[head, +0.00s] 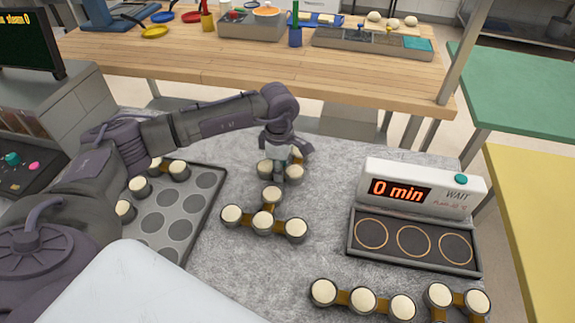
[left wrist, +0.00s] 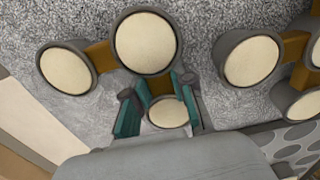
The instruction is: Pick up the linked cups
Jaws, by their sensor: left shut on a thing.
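My left gripper (head: 284,170) is over the grey stone counter, shut on a group of linked cups (head: 265,168) with cream fillings and brown links. In the left wrist view the fingers (left wrist: 160,110) sit on both sides of one cup of this group, linked to a larger-looking cup (left wrist: 145,44) and another at the left. The gripper hides part of the group in the head view. A T-shaped group of linked cups (head: 263,222) lies just in front, and its nearest cup (left wrist: 249,61) shows at the right of the wrist view. My right gripper is not in view.
A dark tray with round wells (head: 211,207) lies at the left, with linked cups on its far-left side. A timer unit (head: 421,190) reading "0 min", with three ringed spots, stands at the right. More linked cups (head: 363,300) lie at the front right.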

